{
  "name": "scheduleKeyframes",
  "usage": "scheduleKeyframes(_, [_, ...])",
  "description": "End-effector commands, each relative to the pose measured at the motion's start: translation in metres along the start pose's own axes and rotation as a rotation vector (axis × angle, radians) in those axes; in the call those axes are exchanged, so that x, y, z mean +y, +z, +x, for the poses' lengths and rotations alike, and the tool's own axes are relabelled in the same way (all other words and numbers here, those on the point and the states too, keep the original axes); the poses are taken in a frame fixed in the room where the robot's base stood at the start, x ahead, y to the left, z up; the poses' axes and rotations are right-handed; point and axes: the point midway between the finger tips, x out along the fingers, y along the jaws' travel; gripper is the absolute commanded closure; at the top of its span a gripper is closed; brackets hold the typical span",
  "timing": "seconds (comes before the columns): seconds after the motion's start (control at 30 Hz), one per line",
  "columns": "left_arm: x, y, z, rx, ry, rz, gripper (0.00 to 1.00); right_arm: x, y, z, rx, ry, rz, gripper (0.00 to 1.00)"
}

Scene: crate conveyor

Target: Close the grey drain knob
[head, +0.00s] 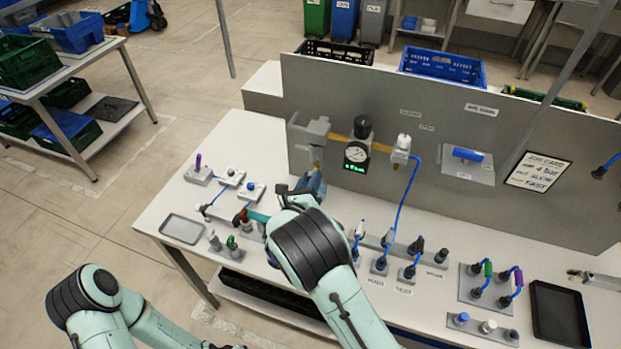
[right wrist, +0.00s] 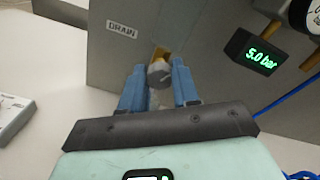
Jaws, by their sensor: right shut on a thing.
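The grey drain knob (right wrist: 159,74) sits below a brass fitting beside the "DRAIN" label (right wrist: 122,30) in the right wrist view. My right gripper (right wrist: 158,88) has its blue fingers on either side of the knob and is shut on it. In the head view my right gripper (head: 311,185) is at the underside of the grey block (head: 308,133) on the panel, and the arm partly hides this spot. The knob's mark is too small to read as a setting. My left arm shows at the lower left, but its gripper is out of view.
A gauge (head: 357,152) with a green display stands right of the block; the display (right wrist: 260,58) reads 5.0 bar in the right wrist view. Blue hoses, knobs and valves crowd the table right of my arm. An empty grey tray (head: 182,229) lies at the left.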

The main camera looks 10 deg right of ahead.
Motion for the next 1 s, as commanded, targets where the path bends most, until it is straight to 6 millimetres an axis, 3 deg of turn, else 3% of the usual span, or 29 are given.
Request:
scheduleKeyframes(0.5, [-0.0001,0.0002,0.0001,0.000,0.000,0.000,0.57,0.0005,-0.0014,-0.0009,0.001,0.002,-0.420,1.00])
scheduleKeyframes(1.0, [-0.0001,0.0002,0.0001,0.000,0.000,0.000,0.57,0.0004,-0.0022,-0.0007,0.003,0.002,-0.562,1.00])
